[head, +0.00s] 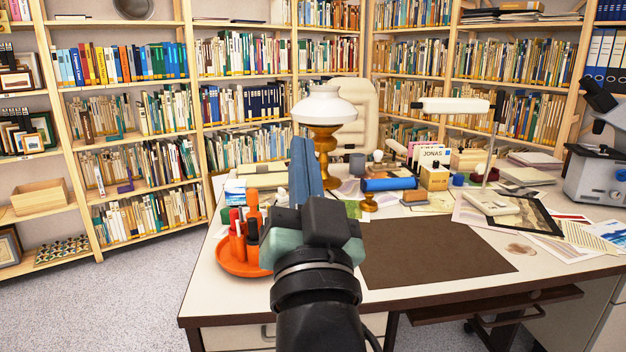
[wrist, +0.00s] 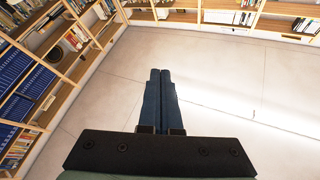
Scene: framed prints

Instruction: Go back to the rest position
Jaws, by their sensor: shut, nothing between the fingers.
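My gripper (head: 303,150) is raised over the front left part of the desk in the head view, its blue fingers pointing up and away. The fingers lie side by side with no gap in the wrist view (wrist: 160,75), and nothing is between them. The wrist view looks past the fingertips at a pale tiled surface with bookshelves around its edges. My dark arm covers part of the desk's front edge in the head view.
The desk (head: 255,312) holds an orange pen tray (head: 232,262) just left of my gripper, an oil lamp (head: 325,110) behind it, and a brown mat (head: 430,255) to the right. A microscope (head: 600,150) stands far right. Bookshelves (head: 95,200) line the walls. Floor at left (head: 110,300) is clear.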

